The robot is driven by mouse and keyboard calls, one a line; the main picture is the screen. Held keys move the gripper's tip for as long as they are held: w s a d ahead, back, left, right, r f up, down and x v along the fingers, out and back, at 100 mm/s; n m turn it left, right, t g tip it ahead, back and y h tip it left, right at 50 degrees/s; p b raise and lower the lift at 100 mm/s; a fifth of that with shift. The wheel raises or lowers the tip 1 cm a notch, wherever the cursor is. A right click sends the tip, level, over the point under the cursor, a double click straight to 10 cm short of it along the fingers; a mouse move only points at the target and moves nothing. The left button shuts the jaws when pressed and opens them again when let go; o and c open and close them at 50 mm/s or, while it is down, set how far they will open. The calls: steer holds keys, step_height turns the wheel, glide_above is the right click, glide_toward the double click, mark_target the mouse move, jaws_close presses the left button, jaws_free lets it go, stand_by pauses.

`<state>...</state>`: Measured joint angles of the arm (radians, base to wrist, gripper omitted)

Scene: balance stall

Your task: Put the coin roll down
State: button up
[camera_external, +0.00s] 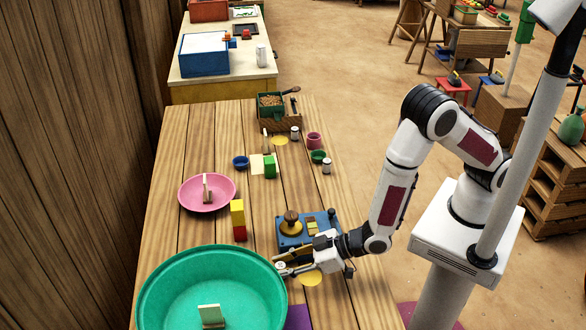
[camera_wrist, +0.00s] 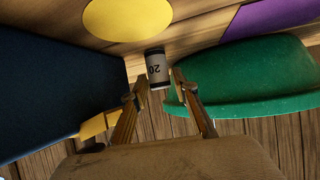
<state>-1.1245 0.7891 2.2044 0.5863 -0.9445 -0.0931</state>
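I cannot tell the roll's exact height above the table.
A yellow disc (camera_external: 311,280) and a purple mat (camera_external: 299,318) lie beside the basin. A blue box with a wooden knob (camera_external: 291,222) stands behind my gripper. Stacked yellow and red blocks (camera_external: 238,219) and a pink bowl (camera_external: 222,190) are to the left.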

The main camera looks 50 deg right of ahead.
mark_target(280, 265)
steer(key=shift+w+a+f, duration=0.15)
steer(key=shift+w, duration=0.1)
stand_by(0.3)
jaws_close()
steer(key=shift+r, duration=0.2)
steer(key=shift+r, duration=4.85)
